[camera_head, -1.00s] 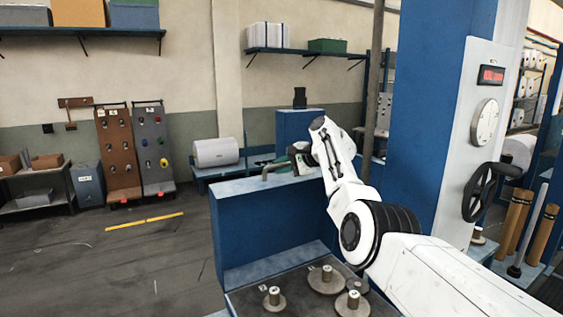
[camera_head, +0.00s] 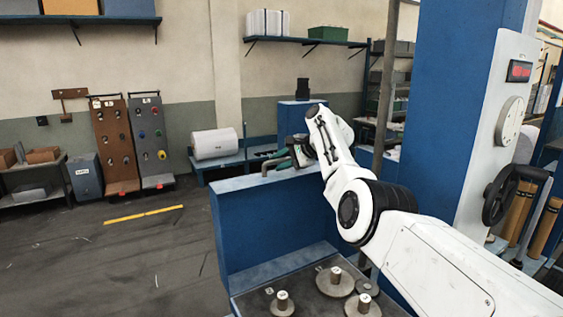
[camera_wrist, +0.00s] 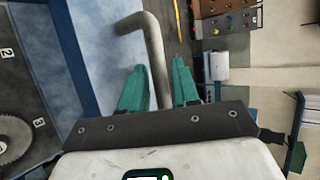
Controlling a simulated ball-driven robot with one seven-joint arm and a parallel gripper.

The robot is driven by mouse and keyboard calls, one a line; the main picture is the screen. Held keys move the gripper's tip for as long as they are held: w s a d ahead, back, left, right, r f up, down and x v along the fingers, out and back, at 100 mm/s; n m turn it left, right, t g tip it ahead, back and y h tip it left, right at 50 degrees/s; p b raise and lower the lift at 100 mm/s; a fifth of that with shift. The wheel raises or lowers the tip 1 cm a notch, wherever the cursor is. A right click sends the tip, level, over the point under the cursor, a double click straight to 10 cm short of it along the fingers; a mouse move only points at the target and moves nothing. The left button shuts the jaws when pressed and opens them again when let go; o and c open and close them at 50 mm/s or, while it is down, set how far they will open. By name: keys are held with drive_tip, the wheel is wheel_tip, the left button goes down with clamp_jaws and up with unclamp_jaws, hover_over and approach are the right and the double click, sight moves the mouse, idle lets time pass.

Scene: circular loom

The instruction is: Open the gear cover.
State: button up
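A blue upright panel (camera_head: 265,225) stands behind a dark gear tray (camera_head: 258,301). I cannot tell whether this panel is the gear cover or how far it is open. A grey bent handle (camera_head: 279,171) is at its top edge; the handle (camera_wrist: 155,52) also shows in the wrist view. My gripper (camera_wrist: 158,72) has green fingers, open, with the handle's bar between them and gaps visible on both sides. In the head view my gripper (camera_head: 291,157) is at the panel's top. Gears on pegs (camera_head: 336,281) lie uncovered in the tray; one toothed gear (camera_wrist: 14,138) shows at wrist-view left.
A blue column (camera_head: 438,110) with a white panel and dark handwheel (camera_head: 512,195) stands to the right of my arm. Behind the blue panel is a low bench with a white roll (camera_head: 214,143). Open floor (camera_head: 120,250) lies to the left.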

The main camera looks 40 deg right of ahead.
drive_tip(key=shift+o, duration=0.8)
drive_tip(key=b+v, duration=0.4)
drive_tip(key=v, duration=0.7)
